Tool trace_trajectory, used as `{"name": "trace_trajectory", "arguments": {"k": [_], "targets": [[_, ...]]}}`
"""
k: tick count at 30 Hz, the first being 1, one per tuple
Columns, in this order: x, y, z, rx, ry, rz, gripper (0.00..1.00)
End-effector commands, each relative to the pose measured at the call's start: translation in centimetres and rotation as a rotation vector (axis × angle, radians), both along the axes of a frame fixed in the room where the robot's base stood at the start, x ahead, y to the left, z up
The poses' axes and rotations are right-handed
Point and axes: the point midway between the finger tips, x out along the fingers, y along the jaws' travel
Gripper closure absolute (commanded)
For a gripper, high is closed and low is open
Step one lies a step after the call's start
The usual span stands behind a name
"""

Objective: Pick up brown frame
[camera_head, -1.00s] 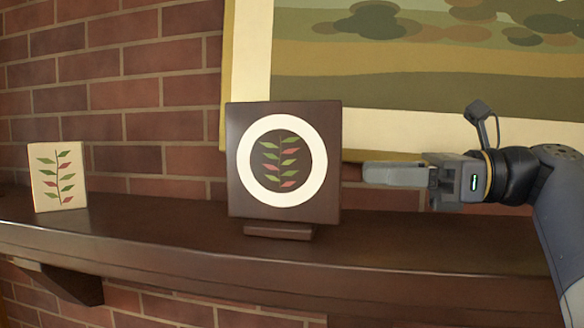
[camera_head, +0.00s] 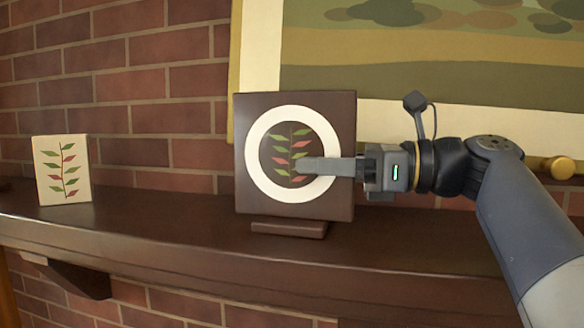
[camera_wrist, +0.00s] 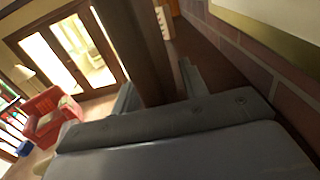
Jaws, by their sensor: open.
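The brown frame (camera_head: 285,145) is a dark square with a white ring around a red and green leaf print. It stands upright on a small dark foot on the mantel. My gripper (camera_head: 315,167) reaches in from the right, level with the frame's middle. One finger crosses in front of the frame's right side and hides part of the ring; the other finger is hidden there. In the wrist view the frame's dark edge (camera_wrist: 138,45) rises between the two separated fingers of my gripper (camera_wrist: 158,92). I cannot tell whether they touch it.
A small cream leaf picture (camera_head: 63,170) stands on the mantel (camera_head: 170,232) at the left. A large landscape painting (camera_head: 440,75) hangs on the brick wall behind. The wrist view shows a red armchair (camera_wrist: 45,115) far off. The mantel between the two frames is clear.

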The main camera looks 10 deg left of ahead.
Motion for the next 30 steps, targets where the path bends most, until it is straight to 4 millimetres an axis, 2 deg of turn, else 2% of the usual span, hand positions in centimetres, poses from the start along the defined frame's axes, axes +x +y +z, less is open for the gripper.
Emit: {"name": "trace_trajectory", "arguments": {"k": [4,11,26,30], "targets": [[0.07,1.06,-0.01,-0.001,0.000,0.000,0.58],[0.10,1.14,-0.01,-0.001,0.000,-0.001,0.58],[0.10,1.11,-0.01,-0.001,0.000,0.000,0.98],[0.10,1.11,-0.01,-0.001,0.000,0.000,1.00]]}}
